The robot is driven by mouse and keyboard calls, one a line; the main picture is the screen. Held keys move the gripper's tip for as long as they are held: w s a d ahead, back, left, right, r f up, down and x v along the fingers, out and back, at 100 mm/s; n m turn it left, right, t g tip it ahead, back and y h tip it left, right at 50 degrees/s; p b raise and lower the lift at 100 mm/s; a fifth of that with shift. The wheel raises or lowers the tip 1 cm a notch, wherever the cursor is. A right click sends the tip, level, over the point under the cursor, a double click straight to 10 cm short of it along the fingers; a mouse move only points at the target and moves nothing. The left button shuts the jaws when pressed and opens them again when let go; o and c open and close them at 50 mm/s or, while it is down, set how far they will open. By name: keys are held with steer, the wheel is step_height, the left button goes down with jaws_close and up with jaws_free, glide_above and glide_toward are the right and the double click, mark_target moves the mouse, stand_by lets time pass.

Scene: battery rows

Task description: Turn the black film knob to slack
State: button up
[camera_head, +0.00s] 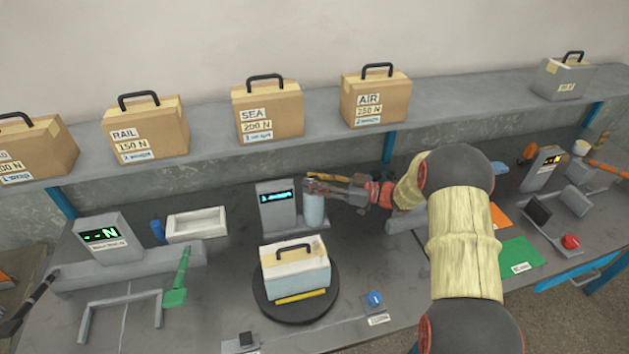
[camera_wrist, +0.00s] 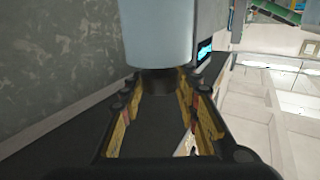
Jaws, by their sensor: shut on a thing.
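The pale blue film roll (camera_head: 314,210) stands upright beside a grey post with a lit cyan display (camera_head: 276,197). My gripper (camera_head: 315,186) reaches in from the right at the top of the roll. In the wrist view the roll (camera_wrist: 160,35) fills the top middle, with the black film knob (camera_wrist: 157,80) at its end. The knob sits between the fingertips of my gripper (camera_wrist: 157,90), which is shut on it. In the head view the fingers hide the knob. Its setting cannot be read.
A white box with a handle (camera_head: 295,268) sits on a black turntable (camera_head: 262,304) in front of the roll. A blue button (camera_head: 375,298) is to its right. A white tray (camera_head: 197,224) and green lever (camera_head: 180,280) lie left. Cartons such as AIR (camera_head: 376,97) line the shelf above.

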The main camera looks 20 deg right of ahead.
steer(key=o, duration=1.2)
steer(key=v, duration=1.2)
steer(key=shift+a, duration=0.1)
